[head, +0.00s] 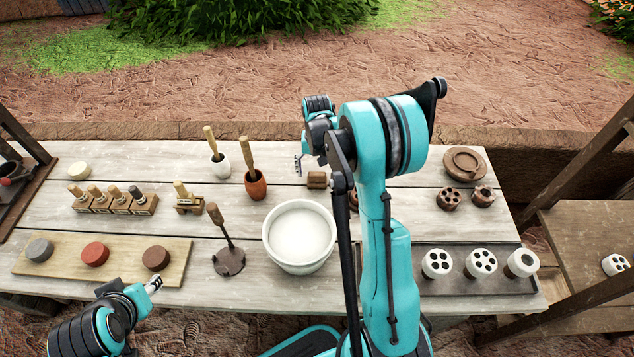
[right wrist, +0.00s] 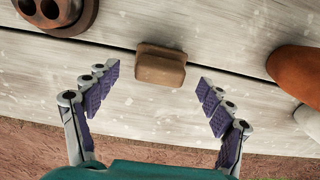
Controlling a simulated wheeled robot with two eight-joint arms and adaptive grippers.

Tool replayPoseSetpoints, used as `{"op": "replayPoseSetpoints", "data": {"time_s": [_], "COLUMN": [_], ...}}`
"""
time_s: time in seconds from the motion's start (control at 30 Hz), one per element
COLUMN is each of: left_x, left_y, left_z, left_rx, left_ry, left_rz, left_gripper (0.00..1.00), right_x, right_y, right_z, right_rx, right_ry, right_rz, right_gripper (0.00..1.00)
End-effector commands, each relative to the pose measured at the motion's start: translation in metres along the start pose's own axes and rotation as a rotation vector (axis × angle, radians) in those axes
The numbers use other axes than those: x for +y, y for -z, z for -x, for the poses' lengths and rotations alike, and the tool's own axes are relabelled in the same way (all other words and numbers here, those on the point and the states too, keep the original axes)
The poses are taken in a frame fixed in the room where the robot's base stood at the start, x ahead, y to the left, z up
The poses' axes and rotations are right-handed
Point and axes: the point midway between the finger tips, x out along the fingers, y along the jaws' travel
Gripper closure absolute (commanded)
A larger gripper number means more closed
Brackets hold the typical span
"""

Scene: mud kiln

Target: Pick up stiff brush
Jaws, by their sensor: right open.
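A small brown block with rounded edges (head: 317,180), which I take for the stiff brush, lies on the table behind the white bowl. It shows plainly in the right wrist view (right wrist: 160,67), with no handle; I cannot make out bristles. My right gripper (head: 309,163) is open and empty over the table's far part, close to the block. In the right wrist view its fingers (right wrist: 156,79) are spread wide, with the block between and just beyond the tips. My left gripper (head: 152,284) is over the table's near left edge, too small to tell whether open.
The white bowl (head: 299,237) stands just in front. A terracotta cup (head: 257,188) and a white cup (head: 220,168), each with a wooden-handled tool, stand left of the block. A brown holed piece (right wrist: 55,12) lies near it. My right arm hides part of the table.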

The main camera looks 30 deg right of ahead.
Motion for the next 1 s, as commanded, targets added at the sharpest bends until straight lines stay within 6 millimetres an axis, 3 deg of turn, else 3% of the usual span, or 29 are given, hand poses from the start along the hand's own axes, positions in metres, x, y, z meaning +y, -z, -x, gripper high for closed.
{"op": "replayPoseSetpoints", "data": {"time_s": [0.03,0.13,0.4,0.6,1.0], "left_x": [0.0,0.0,0.0,0.0,0.0], "left_y": [-0.005,-0.007,-0.007,-0.007,-0.006], "left_z": [-0.007,-0.01,-0.01,-0.01,-0.008], "left_rx": [0.0,0.0,0.0,0.0,0.0], "left_ry": [0.0,0.0,0.0,0.0,0.0], "left_rz": [0.0,0.0,0.0,0.0,0.0], "left_gripper": [0.6,0.6,0.6,0.6,0.6], "right_x": [0.001,0.001,0.001,0.001,0.001], "right_y": [0.0,0.0,0.0,0.0,0.0], "right_z": [-0.013,-0.026,-0.029,-0.029,-0.024], "right_rx": [0.0,0.0,0.0,0.0,0.001], "right_ry": [0.0,0.0,0.0,0.0,0.0], "right_rz": [-0.001,0.0,0.0,0.0,0.001], "right_gripper": [0.19,0.19,0.22,0.73,0.73]}}
